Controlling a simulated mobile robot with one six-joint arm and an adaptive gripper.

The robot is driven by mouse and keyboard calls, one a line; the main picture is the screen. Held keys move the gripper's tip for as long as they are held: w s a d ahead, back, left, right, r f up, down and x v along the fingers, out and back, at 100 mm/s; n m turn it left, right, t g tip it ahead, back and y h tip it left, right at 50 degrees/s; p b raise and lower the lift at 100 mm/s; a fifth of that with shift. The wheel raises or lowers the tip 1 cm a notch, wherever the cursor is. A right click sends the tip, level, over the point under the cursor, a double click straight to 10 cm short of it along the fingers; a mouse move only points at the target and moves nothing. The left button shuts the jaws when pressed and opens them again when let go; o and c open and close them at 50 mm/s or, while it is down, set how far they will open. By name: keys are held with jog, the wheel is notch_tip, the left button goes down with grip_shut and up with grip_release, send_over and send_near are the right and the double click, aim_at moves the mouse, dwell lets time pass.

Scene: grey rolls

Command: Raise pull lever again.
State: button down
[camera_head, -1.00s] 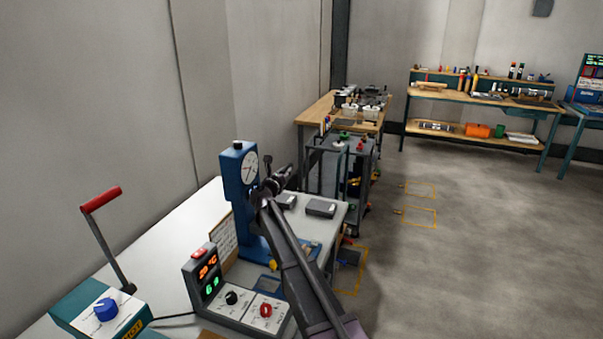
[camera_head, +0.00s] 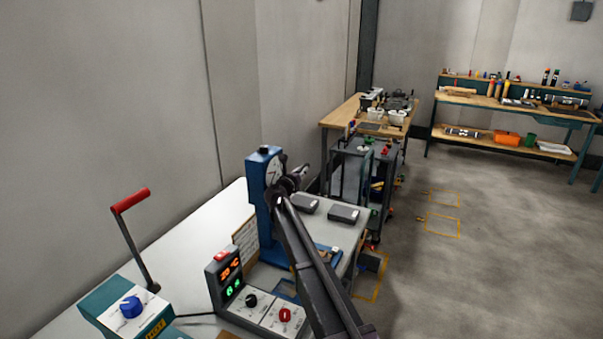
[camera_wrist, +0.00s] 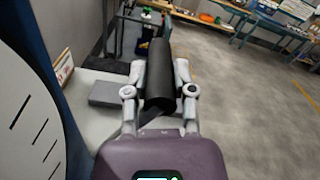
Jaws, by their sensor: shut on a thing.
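A blue press-like stand (camera_head: 263,205) with a white dial stands on the white bench in the head view. Its large dial face (camera_wrist: 28,125) fills the left of the wrist view. My gripper (camera_head: 298,178) is beside the dial, partly hidden by my own arm. In the wrist view my gripper (camera_wrist: 166,70) is shut on a thick black cylindrical grip (camera_wrist: 160,85), with one finger on each side. I take this grip to be the pull lever's handle. The lever's shaft and its joint to the stand are not clear.
A teal box (camera_head: 125,310) with a red-handled crank (camera_head: 131,200) is at the front left. A control panel (camera_head: 250,295) with digits and knobs sits in front of the stand. Dark flat boxes (camera_head: 344,214) lie on the bench. A cart (camera_head: 365,185) stands behind; floor on the right is clear.

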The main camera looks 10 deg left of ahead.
jog(key=shift+c, duration=2.2)
grip_release()
jog(key=shift+s+a, duration=0.2)
jog(key=shift+s, duration=0.25)
jog(key=v, duration=1.1)
